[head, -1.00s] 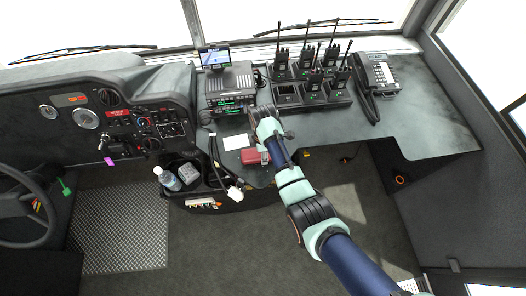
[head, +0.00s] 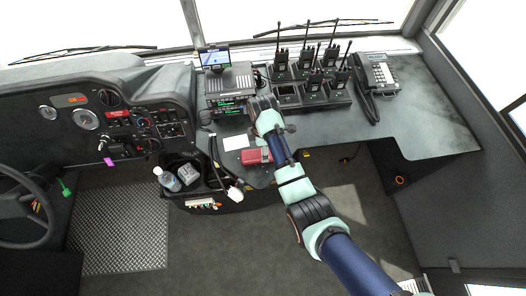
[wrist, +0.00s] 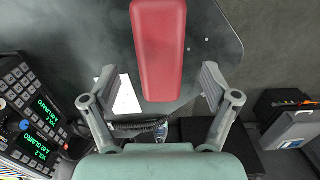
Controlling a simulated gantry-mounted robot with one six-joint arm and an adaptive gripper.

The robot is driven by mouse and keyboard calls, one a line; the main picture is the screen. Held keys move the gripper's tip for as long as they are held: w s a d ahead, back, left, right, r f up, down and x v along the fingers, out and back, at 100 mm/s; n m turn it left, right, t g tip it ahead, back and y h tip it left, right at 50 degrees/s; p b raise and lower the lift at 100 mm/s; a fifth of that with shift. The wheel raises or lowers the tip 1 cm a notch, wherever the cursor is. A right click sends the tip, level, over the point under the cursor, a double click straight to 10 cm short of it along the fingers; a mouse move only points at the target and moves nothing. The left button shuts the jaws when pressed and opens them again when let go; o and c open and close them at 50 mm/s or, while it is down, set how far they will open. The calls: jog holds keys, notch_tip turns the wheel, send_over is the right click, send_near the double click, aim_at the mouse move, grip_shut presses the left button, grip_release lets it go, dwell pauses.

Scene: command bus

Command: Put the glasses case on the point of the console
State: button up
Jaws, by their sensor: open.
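The glasses case is a closed red case (head: 254,157). It lies on the dark grey console near its front edge, just right of a white paper in the head view. In the wrist view the red case (wrist: 159,45) runs lengthwise from the top edge down to between the fingers. My gripper (wrist: 158,82) is open, with one grey finger on each side of the case's near end and a gap on both sides. In the head view my arm hides the gripper's fingers. The console (head: 430,125) extends right to a bare, angled end.
Radio handsets (head: 311,80) stand in chargers at the back, with a desk phone (head: 378,72) to their right. A radio stack (head: 228,88) is behind the white paper (head: 236,142). A bottle (head: 168,180) sits in a bin at the left. The console's right part is clear.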

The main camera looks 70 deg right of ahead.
notch_tip(320, 180, up, 8)
jog(key=shift+f+p, duration=0.15)
jog(key=shift+p, duration=0.2)
jog(key=shift+w, duration=0.1)
jog(key=w+a+r+m+t+h, duration=0.1)
jog(key=w+a+r+t, duration=0.1)
jog(key=w+a, duration=0.45)
jog(key=w+a+r+m+t+h, duration=0.1)
jog(key=w+a+r+t, duration=0.2)
jog(key=a, duration=0.6)
jog(key=w+a+r+m+t+h, duration=0.1)
jog(key=w+a+r+t, duration=0.1)
jog(key=w+a, duration=0.35)
jog(key=s+a+r+m+t+y, duration=0.1)
jog(key=s+a+r+t, duration=0.1)
jog(key=a+r, duration=0.4)
jog(key=s+a+r+m+t+y, duration=0.1)
jog(key=a+r, duration=0.4)
jog(key=a, duration=0.8)
jog(key=s+t+y, duration=0.1)
jog(key=s+t, duration=0.1)
jog(key=shift+a+r+m+t, duration=0.15)
jog(key=shift+r+m+t, duration=0.15)
jog(key=shift+r+t, duration=0.1)
